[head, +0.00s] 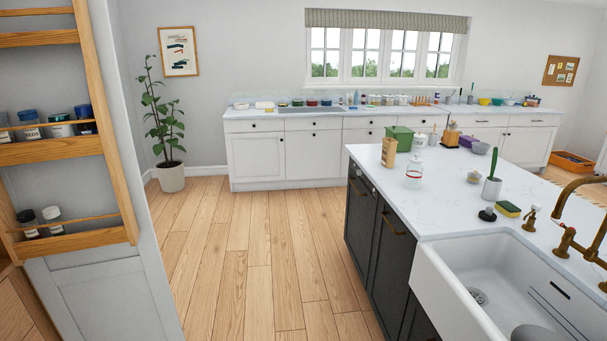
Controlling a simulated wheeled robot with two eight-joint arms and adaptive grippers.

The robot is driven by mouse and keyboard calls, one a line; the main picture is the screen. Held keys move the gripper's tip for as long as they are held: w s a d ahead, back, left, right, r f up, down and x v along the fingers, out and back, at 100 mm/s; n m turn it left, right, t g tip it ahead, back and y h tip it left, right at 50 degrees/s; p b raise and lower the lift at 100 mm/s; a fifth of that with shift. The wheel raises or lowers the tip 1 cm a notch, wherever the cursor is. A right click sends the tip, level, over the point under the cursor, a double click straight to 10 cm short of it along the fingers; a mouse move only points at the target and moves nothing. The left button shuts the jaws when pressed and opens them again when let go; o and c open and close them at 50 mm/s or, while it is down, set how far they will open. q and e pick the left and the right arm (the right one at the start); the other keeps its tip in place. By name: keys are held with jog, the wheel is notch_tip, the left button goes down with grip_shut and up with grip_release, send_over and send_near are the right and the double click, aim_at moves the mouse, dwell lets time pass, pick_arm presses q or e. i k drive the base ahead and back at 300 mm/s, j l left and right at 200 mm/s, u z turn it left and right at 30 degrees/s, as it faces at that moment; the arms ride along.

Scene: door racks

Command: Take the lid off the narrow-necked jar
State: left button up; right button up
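Neither of my grippers shows in the head view, and nothing is seen touching the jar.
The jar shares the island worktop (452,205) with a tan box (388,152), a green bin (399,138), a brush holder (491,190) and a sponge (508,209). A white sink (468,305) is at the near end. The wooden floor (245,255) left of the island is clear.

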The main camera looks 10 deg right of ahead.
aim_at(416, 161)
jog(key=i, duration=2.25)
jog(key=i+z, duration=0.4)
jog(key=i+j+z, duration=0.2)
jog(key=i+z, duration=0.2)
jog(key=i+j+z, duration=0.35)
jog(key=i+l, duration=0.05)
